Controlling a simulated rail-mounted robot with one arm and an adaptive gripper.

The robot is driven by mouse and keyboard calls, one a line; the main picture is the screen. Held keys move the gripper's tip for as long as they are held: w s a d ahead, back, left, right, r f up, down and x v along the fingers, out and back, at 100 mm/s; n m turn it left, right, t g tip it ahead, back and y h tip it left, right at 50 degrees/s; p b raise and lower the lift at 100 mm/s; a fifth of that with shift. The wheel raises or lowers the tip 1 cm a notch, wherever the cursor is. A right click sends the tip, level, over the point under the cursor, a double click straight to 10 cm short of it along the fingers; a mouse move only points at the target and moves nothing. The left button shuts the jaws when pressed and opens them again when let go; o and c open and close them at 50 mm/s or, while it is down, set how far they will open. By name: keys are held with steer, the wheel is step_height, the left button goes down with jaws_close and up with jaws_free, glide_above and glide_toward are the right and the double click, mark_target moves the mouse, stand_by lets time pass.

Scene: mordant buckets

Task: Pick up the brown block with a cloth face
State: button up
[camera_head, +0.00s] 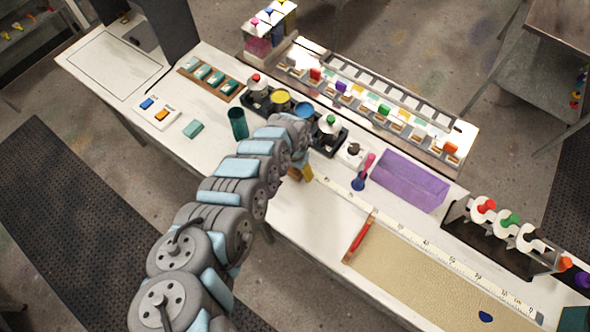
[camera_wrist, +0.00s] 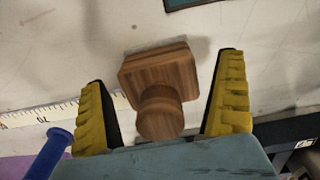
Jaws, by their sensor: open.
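The brown block (camera_wrist: 158,72) is wooden, with a square base and a round knob on top. It stands on the white tabletop between the two yellow fingers of my gripper (camera_wrist: 165,98) in the wrist view. The gripper is open, with a gap showing between the block and each finger. No cloth face shows; the underside is hidden. In the head view my gripper (camera_head: 302,173) is low over the bench, and my arm and gripper hide most or all of the block.
A blue-and-pink handled tool (camera_head: 360,178) and a purple box (camera_head: 410,181) stand right of the gripper. A black rack of pots (camera_head: 318,137) is close behind. A green cup (camera_head: 238,123) stands to the left. A white ruler (camera_head: 425,246) and tan mat (camera_head: 420,285) lie to the front right.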

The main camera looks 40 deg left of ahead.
steer(key=shift+f, duration=0.1)
steer(key=c, duration=1.3)
